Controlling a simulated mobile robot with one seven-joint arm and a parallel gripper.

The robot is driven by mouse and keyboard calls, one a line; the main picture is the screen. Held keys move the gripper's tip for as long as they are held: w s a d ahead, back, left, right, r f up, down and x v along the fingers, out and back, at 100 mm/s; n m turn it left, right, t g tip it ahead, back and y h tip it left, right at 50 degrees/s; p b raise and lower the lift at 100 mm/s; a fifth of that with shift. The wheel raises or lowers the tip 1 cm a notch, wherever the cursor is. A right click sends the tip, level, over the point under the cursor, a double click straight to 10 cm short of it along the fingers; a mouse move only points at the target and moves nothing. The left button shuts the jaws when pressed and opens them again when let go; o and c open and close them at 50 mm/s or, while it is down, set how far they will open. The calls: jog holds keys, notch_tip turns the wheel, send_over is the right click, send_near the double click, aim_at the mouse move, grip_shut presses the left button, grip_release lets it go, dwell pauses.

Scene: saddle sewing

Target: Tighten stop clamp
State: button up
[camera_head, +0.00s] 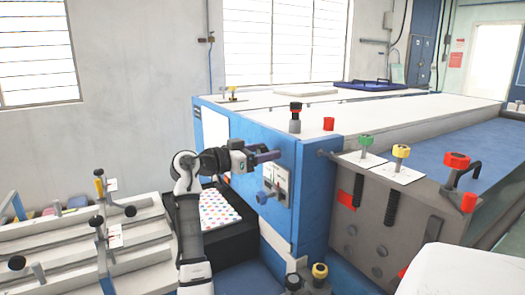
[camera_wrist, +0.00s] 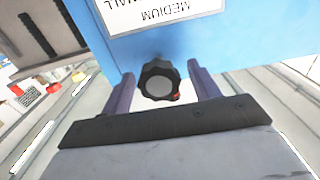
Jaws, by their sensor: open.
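A black lobed knob (camera_wrist: 157,82) with a small red mark stands out from the blue machine panel (camera_wrist: 225,30) in the wrist view. I take it to be the stop clamp's knob. My gripper (camera_wrist: 160,75) is open, with one purple-grey finger on each side of the knob and a visible gap on both sides. The fingers do not appear to touch it. In the head view my gripper (camera_head: 268,157) is at the front of the blue cabinet (camera_head: 315,195), and I cannot make out the knob there.
Below my gripper in the head view, a blue knob (camera_head: 263,197) sticks out beside a white switch plate (camera_head: 281,184).

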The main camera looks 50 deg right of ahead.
jog(key=c, duration=1)
jog(key=shift+b, duration=0.35)
